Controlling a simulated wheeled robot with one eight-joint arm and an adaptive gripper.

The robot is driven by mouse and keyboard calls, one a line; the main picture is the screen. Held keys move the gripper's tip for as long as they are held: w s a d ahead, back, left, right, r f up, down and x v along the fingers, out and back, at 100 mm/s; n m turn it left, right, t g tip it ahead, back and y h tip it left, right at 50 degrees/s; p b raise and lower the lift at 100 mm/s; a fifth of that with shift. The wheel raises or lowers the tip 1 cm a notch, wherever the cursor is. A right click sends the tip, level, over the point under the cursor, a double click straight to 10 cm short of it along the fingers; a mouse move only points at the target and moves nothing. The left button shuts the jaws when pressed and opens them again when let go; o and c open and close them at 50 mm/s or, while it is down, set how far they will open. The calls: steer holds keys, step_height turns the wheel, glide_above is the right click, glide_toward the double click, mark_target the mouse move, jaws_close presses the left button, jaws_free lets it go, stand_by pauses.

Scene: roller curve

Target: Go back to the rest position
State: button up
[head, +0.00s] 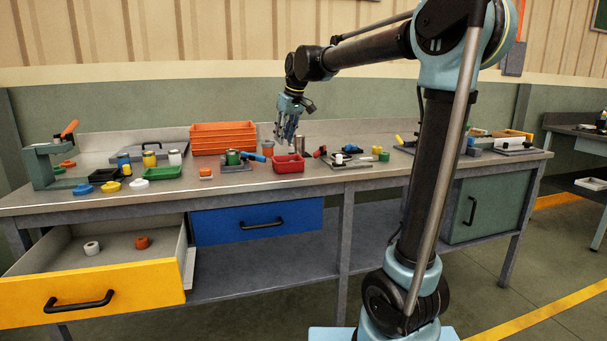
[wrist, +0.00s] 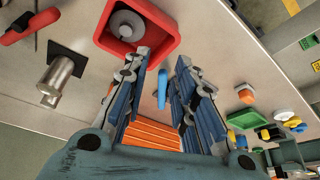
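My gripper (head: 288,127) hangs over the back middle of the workbench, pointing down. In the wrist view my gripper (wrist: 164,62) shows two blue-and-grey fingers spread apart with nothing held between them. The bench top shows below the gap, with a blue handle-like thing (wrist: 162,88) lying on it and part of the orange crate (wrist: 152,134). A red bin (wrist: 170,47) holding a round grey piece lies beside the fingertips. The red bin also shows in the head view (head: 289,166), just below my gripper.
The orange crate (head: 222,138) stands left of my gripper. A metal cylinder (head: 300,145) stands close on its right. A toggle press (head: 45,160) is at the bench's left end. The yellow drawer (head: 95,290) is pulled out, with two rings inside; the blue drawer (head: 258,220) is shut.

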steer(key=s+d+f+m+h, duration=0.1)
steer(key=s+d+f+m, duration=0.1)
steer(key=s+d+f, duration=0.55)
steer(key=s+d+f+m+h, duration=0.15)
steer(key=s+d+f, duration=0.25)
steer(key=s+d, duration=0.7)
steer(key=s+d+f+m, duration=0.2)
steer(key=s+d+f, duration=0.3)
steer(key=s+f, duration=0.2)
steer(key=s+d+f+m, duration=0.2)
steer(key=s+d+f, duration=0.4)
steer(key=s+f, duration=0.2)
step_height(320, 180, down, 2)
steer(key=shift+f+m+g, duration=0.2)
steer(key=shift+m+g, duration=0.15)
steer(key=shift+g, duration=0.05)
steer(key=shift+w+f, duration=0.2)
steer(key=shift+w, duration=0.2)
